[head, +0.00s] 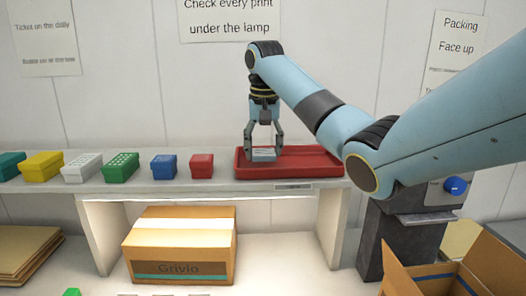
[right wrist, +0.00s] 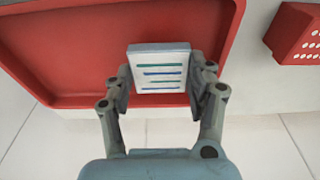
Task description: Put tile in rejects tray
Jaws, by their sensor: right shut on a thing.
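The tile (right wrist: 159,72) is a small grey-edged square with a white face bearing blue and green lines. My right gripper (head: 264,152) is shut on it; the fingers (right wrist: 160,95) press its two sides in the right wrist view. In the head view the tile (head: 263,155) shows over the left part of the red tray (head: 318,170), on the shelf. The tile is over the tray's floor near one edge; I cannot tell whether it touches the floor. My left gripper is not in view.
A row of small boxes stands on the shelf left of the tray; the nearest is a red box (head: 201,166), then a blue box (head: 164,167). A cardboard box (head: 180,249) sits beneath the shelf. An open carton (head: 495,268) is at lower right.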

